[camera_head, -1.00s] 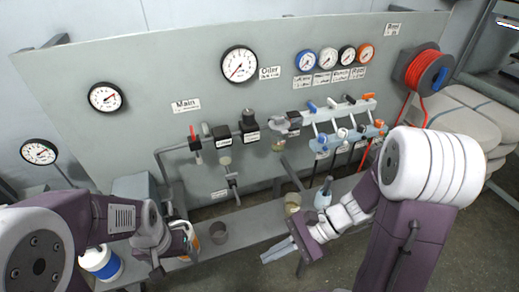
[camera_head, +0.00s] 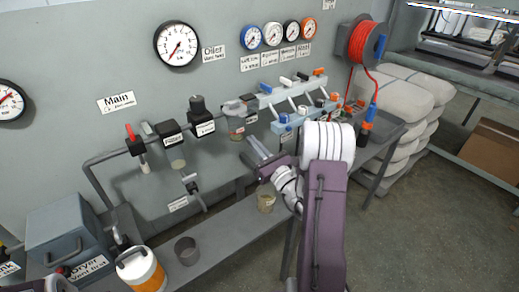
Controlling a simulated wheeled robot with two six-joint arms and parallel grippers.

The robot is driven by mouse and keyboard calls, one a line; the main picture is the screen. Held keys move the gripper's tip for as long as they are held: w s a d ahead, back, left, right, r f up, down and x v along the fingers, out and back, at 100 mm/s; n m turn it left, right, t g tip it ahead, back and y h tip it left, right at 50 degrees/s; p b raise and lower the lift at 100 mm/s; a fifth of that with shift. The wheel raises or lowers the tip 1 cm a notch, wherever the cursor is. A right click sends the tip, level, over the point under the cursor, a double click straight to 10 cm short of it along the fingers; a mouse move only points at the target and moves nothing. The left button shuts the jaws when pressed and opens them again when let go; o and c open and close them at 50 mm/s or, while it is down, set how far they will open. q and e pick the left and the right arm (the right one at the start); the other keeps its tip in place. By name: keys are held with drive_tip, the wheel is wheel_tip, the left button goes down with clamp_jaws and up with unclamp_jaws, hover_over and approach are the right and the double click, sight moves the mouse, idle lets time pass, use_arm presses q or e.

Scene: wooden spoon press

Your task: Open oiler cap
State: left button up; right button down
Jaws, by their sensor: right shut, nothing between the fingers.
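The oiler (camera_head: 236,108) is a grey-topped unit on the pipe line, right of the black regulator, with a clear bowl (camera_head: 237,127) below it. Its cap looks seated on top, though small in view. My right gripper (camera_head: 252,152) is shut and empty, its fingers pointing up and left. Its tips are just below and slightly right of the oiler bowl in the picture; I cannot tell how far in front they are. My left gripper is out of view; only a bit of my left arm shows at the bottom left corner.
The pipe line carries a red-handled valve (camera_head: 132,136), a filter (camera_head: 170,134) and a black regulator (camera_head: 200,117). A manifold (camera_head: 290,104) with coloured levers is right of the oiler.

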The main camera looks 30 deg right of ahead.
sight(236, 106)
drive_tip(key=x, duration=0.3)
drive_tip(key=shift+w+r, duration=0.25)
drive_tip(key=shift+w, duration=0.1)
wheel_tip(236, 106, up, 3)
drive_tip(key=shift+f+p, duration=0.15)
drive_tip(key=shift+p, duration=0.4)
drive_tip(key=shift+r, duration=0.5)
